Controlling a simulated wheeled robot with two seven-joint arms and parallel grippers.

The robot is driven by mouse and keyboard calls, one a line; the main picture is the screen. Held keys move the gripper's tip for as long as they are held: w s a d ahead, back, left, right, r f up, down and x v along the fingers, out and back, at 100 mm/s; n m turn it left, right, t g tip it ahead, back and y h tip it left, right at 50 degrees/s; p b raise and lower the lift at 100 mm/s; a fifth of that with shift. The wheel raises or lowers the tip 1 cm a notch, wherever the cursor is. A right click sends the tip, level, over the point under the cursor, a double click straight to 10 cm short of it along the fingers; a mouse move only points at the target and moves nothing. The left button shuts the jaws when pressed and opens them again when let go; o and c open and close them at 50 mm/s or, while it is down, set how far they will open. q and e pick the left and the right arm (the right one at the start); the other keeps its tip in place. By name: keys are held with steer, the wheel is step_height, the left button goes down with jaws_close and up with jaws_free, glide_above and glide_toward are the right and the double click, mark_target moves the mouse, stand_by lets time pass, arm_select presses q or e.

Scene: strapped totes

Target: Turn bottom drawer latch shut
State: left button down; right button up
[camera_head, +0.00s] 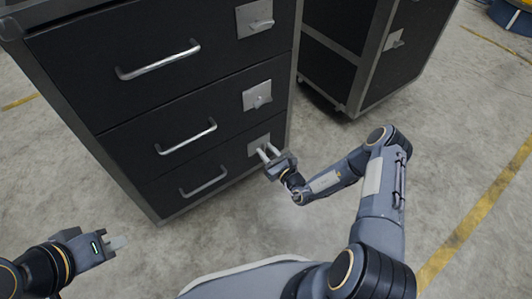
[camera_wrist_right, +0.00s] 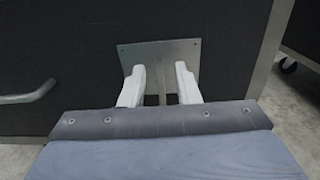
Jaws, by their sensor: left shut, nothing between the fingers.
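The bottom drawer (camera_head: 205,180) is the lowest of three dark drawers in the cabinet and looks closed. Its metal latch plate (camera_head: 254,146) is at the drawer's right end; the plate also shows in the right wrist view (camera_wrist_right: 160,54). My right gripper (camera_head: 268,153) is at this latch, fingers pointing at the plate. In the right wrist view its two pale fingers (camera_wrist_right: 160,84) stand apart. A narrow upright piece shows between them, probably the latch handle; I cannot tell whether they touch it. My left gripper (camera_head: 120,243) is shut and empty, low at the left, away from the cabinet.
The upper drawer latch (camera_head: 262,22) and middle drawer latch (camera_head: 257,96) sit above on the same cabinet. The bottom drawer handle (camera_head: 204,182) is left of the latch. A second cabinet (camera_head: 395,60) stands at the right. The concrete floor in front is clear.

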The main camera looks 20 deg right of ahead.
steer(key=shift+w, duration=0.25)
jaws_close()
